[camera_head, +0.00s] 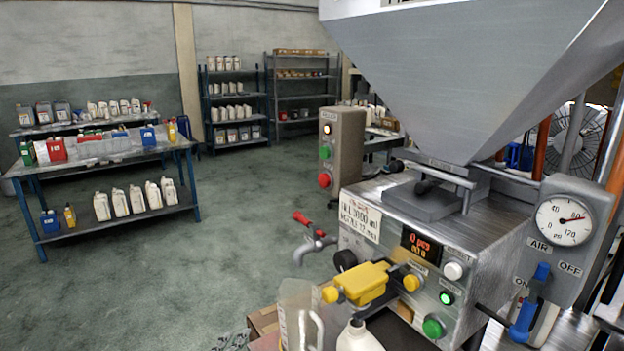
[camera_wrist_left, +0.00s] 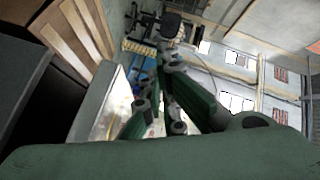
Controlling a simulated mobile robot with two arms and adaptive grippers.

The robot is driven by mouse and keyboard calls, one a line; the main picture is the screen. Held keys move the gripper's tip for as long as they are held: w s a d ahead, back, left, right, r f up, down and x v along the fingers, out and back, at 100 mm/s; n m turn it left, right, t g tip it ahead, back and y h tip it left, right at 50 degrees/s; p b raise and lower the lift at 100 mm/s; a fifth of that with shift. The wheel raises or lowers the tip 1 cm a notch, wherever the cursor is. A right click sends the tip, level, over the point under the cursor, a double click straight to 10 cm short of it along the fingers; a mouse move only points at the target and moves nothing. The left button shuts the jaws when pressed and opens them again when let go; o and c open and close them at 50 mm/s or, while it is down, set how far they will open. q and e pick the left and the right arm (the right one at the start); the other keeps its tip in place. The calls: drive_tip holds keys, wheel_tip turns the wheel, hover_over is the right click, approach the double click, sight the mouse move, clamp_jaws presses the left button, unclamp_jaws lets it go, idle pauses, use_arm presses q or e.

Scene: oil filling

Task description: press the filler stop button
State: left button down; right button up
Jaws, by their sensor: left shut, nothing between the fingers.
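The filling machine's front panel (camera_head: 385,235) stands at the right in the head view. It has a lit display (camera_head: 421,246), a white button (camera_head: 453,271), a small lit green lamp (camera_head: 446,298), a large green button (camera_head: 433,327) and a yellow button (camera_head: 411,283). A grey control box (camera_head: 345,150) behind it carries a red button (camera_head: 324,180) and a green button (camera_head: 325,153). I cannot read which button is the filler stop. My left gripper (camera_wrist_left: 170,62) shows its dark green fingers in the left wrist view, shut and empty. I cannot make out contact with any button. My right gripper is out of view.
A clear jug (camera_head: 299,310) and a white bottle (camera_head: 358,337) stand below. A pressure gauge (camera_head: 564,220) is at the right. The floor at left is clear before a bottle table (camera_head: 120,150).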

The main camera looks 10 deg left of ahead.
use_arm(q)
drive_tip(key=w+d+r+m+g+h, duration=0.1)
drive_tip(key=r+m+h, duration=0.3)
drive_tip(key=r+m, duration=0.6)
drive_tip(key=w+d+r+m+g+h, duration=0.1)
drive_tip(key=d+r+m+h, duration=0.2)
drive_tip(key=r+m, duration=0.8)
drive_tip(key=d+r+m+g+h+p, duration=0.1)
drive_tip(key=d+r+m+h, duration=0.1)
drive_tip(key=r+m+h, duration=0.4)
wheel_tip(320, 180, up, 10)
drive_tip(key=m, duration=0.5)
drive_tip(key=shift+w+d+r+g, duration=0.2)
drive_tip(key=shift+w+d+g, duration=0.1)
drive_tip(key=shift+w, duration=0.1)
drive_tip(key=shift+w+d, duration=0.1)
